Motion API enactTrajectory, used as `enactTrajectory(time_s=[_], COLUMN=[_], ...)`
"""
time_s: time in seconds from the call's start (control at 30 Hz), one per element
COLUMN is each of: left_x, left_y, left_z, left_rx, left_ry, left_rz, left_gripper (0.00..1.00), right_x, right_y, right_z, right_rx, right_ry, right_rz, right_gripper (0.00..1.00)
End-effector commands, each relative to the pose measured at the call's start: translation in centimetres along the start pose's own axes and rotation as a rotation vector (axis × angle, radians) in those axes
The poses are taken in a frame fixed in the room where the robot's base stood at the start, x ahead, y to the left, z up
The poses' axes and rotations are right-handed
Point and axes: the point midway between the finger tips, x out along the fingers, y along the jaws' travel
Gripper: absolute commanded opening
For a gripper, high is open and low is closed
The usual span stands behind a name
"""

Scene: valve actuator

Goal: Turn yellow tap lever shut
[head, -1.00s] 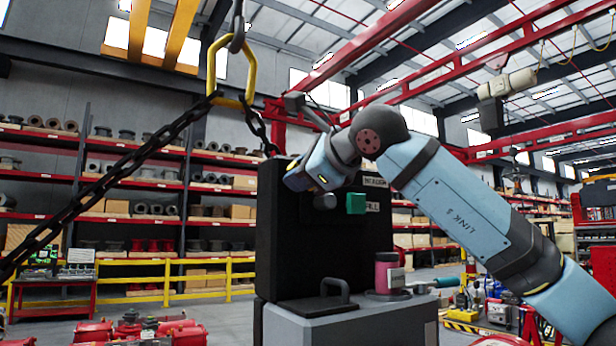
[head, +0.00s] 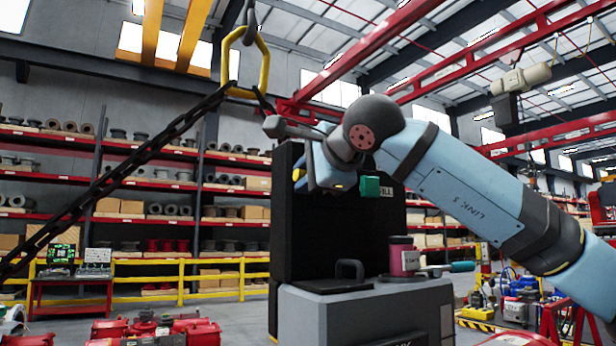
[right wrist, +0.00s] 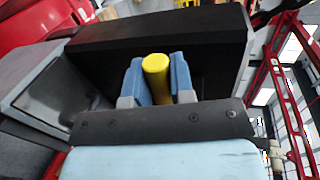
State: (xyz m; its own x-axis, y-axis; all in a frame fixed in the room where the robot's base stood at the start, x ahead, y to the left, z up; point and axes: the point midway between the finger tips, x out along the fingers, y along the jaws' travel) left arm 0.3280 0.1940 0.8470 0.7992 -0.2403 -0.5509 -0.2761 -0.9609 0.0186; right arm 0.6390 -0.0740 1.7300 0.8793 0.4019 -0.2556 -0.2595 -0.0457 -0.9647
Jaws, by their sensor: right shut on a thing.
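The yellow lever (right wrist: 157,66) shows in the right wrist view as a rounded yellow bar. It stands between the two blue fingers of my right gripper (right wrist: 157,84), which are shut on it from both sides. The lever's pivot and the tap body are hidden. My left gripper is not in view.
A green block (head: 370,186) is at the panel beside my wrist. A pink canister (head: 403,260) stands on the grey cabinet (head: 330,314) below, near a black handle (head: 350,268). A heavy chain (head: 130,150) hangs from a yellow ring (head: 264,62) at left.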

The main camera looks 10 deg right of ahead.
Motion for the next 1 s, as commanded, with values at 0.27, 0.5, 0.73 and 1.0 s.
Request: enactTrajectory(time_s=[0.27,0.5,0.73,1.0], left_x=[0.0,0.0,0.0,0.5], left_y=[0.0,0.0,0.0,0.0], left_z=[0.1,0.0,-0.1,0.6], left_rx=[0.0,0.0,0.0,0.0], left_ry=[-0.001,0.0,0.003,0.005], left_rz=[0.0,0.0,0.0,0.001], left_gripper=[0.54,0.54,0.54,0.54], right_x=[0.0,0.0,0.0,-2.6], right_y=[0.0,0.0,0.0,0.2], right_z=[0.0,0.0,0.0,0.0], right_rx=[-0.004,-0.003,-0.003,-0.003], right_ry=[0.001,0.001,0.001,0.001], right_rz=[-0.001,-0.001,0.0,-0.003], right_gripper=[0.0,0.48,0.48,0.48])
